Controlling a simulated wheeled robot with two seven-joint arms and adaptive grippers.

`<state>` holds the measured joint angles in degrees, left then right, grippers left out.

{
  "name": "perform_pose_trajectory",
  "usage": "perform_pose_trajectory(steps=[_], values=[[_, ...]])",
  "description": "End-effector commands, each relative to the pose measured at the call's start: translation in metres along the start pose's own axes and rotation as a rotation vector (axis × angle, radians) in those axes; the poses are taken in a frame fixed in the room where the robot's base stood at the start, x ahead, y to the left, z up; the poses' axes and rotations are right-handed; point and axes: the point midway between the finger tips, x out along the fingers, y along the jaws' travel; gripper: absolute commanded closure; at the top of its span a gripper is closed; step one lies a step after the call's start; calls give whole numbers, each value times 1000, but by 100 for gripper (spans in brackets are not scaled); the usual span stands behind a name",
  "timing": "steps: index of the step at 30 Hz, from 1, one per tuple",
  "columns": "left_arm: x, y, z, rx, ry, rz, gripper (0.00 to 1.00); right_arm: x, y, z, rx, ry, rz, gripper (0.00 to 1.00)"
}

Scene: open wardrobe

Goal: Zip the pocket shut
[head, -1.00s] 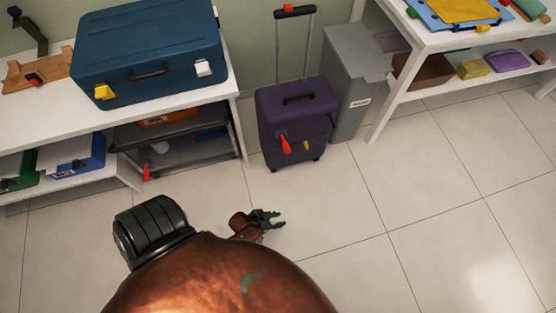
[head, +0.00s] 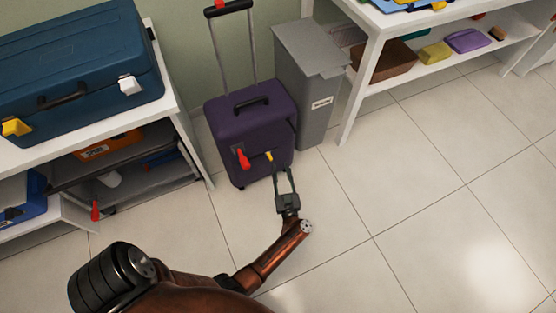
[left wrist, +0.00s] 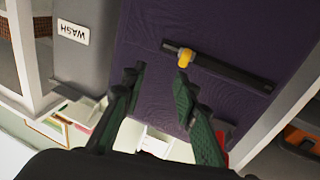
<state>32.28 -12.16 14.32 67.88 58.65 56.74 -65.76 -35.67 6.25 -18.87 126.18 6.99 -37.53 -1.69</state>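A purple suitcase (head: 243,128) stands upright on the floor with its long handle raised. On its front a yellow pull (head: 269,156) sits on a dark rail. In the left wrist view the yellow pull (left wrist: 184,56) is near the left end of the dark rail (left wrist: 230,72). My left gripper (head: 283,171) is in front of the suitcase, just below and right of the pull. In the left wrist view its fingers (left wrist: 158,72) are spread and empty, with the pull just beyond the right fingertip. My right gripper is not in view.
A red tag (head: 243,158) hangs on the suitcase front left of the pull. A grey bin (head: 308,85) stands close on the right. White shelving (head: 180,95) with a blue case (head: 75,65) is left. The floor at right is clear.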

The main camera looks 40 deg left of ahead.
Motion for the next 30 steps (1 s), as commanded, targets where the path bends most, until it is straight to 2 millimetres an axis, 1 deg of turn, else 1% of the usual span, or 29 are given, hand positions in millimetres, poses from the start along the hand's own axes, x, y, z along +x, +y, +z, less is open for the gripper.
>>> perform_pose_trajectory(steps=[1,3,6,9,11,21,25,30], values=[[-4,0,10,7,-15,-76,72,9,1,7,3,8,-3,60],[-9,-4,12,19,-34,-163,72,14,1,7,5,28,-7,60],[-15,-8,14,33,-52,-235,72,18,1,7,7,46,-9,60],[-14,-11,14,39,-59,-262,72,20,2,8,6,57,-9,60],[-8,-13,15,40,-59,-265,72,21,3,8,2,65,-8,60],[41,-26,19,39,-57,-261,72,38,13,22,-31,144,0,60],[53,-29,18,40,-56,-261,72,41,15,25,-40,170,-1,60],[58,-30,16,37,-57,-260,72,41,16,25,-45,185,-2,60]])
